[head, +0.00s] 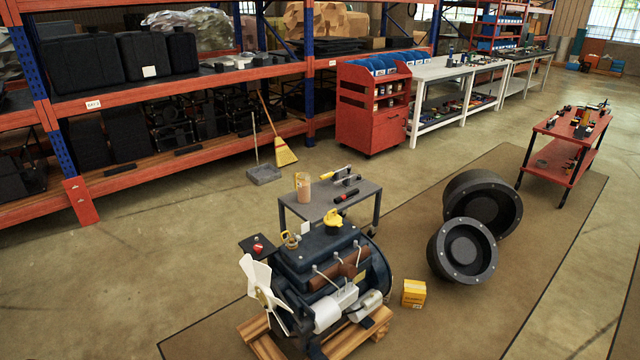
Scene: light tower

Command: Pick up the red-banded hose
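A small dark, elongated item with red on it (346,196) lies on the grey table (322,208) behind the engine. It is too small to tell whether it is the red-banded hose. A red item (258,248) sits on a dark square top (262,243) left of the engine. Several small red and dark items lie on the red cart (563,126) at the right; I cannot tell whether a hose is among them. Neither of my grippers shows in the head view.
A dark engine (318,247) with a white fan stands on a wooden pallet (262,343). Two large dark round parts (463,249) and a yellow box (414,293) lie on the floor. Shelving (140,97), a red cabinet (372,112) and workbenches line the back. Floor at left is clear.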

